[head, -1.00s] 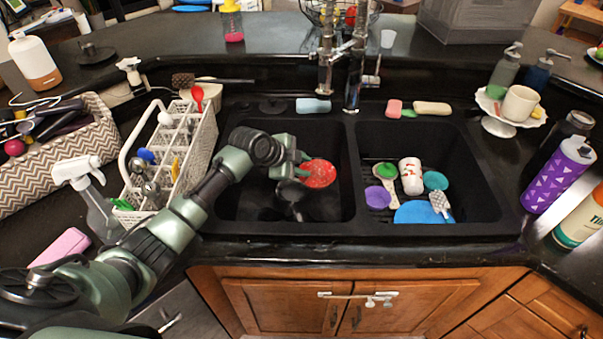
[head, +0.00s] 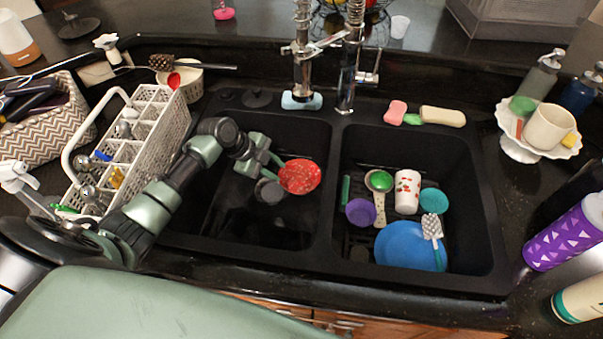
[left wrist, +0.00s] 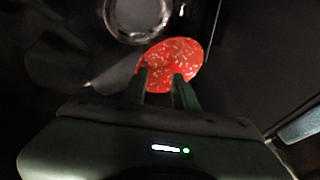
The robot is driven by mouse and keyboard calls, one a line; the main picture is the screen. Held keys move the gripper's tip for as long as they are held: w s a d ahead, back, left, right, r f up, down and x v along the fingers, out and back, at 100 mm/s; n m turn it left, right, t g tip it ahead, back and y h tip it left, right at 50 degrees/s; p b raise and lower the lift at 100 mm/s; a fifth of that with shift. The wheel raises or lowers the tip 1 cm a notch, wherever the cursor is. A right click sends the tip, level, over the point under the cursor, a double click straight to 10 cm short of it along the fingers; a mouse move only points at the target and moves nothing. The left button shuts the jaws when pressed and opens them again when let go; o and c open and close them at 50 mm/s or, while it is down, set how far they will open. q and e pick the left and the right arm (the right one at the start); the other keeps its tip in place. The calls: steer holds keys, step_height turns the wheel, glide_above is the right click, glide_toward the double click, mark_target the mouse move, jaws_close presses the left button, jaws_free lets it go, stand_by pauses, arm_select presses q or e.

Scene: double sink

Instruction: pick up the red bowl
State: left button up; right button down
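The red bowl (head: 300,176), speckled with light marks, is in the left basin of the double sink, near the divider. My left gripper (head: 277,166) reaches into that basin from the left and is at the bowl's left side. In the left wrist view the two fingers (left wrist: 162,82) are apart, with the tips overlapping the near edge of the red bowl (left wrist: 172,58). I cannot tell whether they touch it. My right gripper is not in view.
A dark grey cup (head: 269,190) is just below the bowl. The sink divider (head: 331,190) is to the right. The right basin holds a blue plate (head: 408,246), a white cup (head: 407,190) and other dishes. A white dish rack (head: 128,145) stands left of the sink.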

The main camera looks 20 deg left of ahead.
arm_select(q)
steer(key=d+f, duration=0.1)
steer(key=f, duration=0.1)
steer(key=d+f+m, duration=0.1)
steer(key=f, duration=0.1)
steer(key=d+f+m+p, duration=0.1)
steer(key=f, duration=0.2)
steer(key=shift+s+d+h, duration=0.15)
steer(key=shift+d+h, duration=0.15)
steer(key=shift+d, duration=0.1)
steer(key=shift+w+d+f, duration=0.2)
steer(key=shift+f, duration=0.3)
jaws_close()
steer(key=shift+s, duration=0.1)
stand_by(0.8)
